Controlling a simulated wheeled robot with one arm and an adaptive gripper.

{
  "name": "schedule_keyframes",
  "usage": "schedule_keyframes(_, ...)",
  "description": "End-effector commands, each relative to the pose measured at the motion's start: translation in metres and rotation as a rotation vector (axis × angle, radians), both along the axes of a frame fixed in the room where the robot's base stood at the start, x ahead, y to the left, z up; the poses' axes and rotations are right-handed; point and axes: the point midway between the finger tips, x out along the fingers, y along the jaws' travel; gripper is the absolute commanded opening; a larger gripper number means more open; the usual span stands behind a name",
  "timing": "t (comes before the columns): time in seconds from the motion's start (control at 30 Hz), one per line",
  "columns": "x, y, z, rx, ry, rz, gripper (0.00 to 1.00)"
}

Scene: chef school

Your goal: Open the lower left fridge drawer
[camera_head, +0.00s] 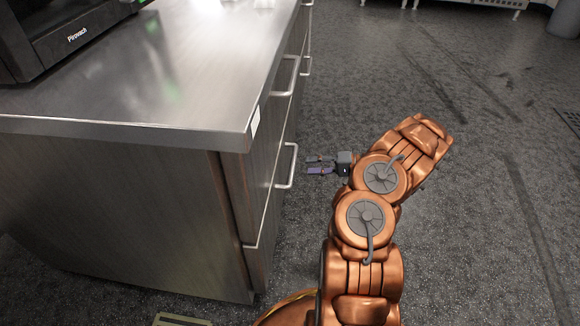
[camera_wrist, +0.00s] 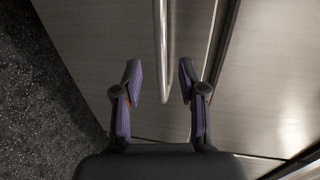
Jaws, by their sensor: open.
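The fridge unit is a brushed-metal counter (camera_head: 130,200) on the left of the head view, with drawer fronts along its right side. The near lower drawer front (camera_head: 255,225) has a pale bar handle (camera_head: 289,167) and looks closed. The handle also shows in the wrist view (camera_wrist: 163,45), running down from the top edge and appearing between the two fingers. My gripper (camera_head: 309,165) is open and empty, just right of this handle, with a small gap in the head view. In the wrist view the purple-padded fingertips (camera_wrist: 160,72) stand either side of the bar's line.
A black appliance (camera_head: 65,35) stands on the countertop (camera_head: 190,85). The grey speckled floor (camera_head: 480,200) to the right of the counter is clear.

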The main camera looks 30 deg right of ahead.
Motion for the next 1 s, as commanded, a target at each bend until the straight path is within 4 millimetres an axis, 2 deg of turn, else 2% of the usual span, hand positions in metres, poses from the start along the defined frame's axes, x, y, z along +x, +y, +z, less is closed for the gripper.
schedule_keyframes(0.4, 0.037, 0.044, -0.012, 0.0, 0.002, 0.006, 0.41)
schedule_keyframes(0.6, 0.045, 0.052, -0.013, 0.0, 0.0, 0.002, 0.41)
schedule_keyframes(0.87, 0.046, 0.053, -0.013, 0.0, 0.0, 0.001, 0.41)
schedule_keyframes(1.0, 0.045, 0.053, -0.013, 0.0, 0.0, 0.001, 0.3)
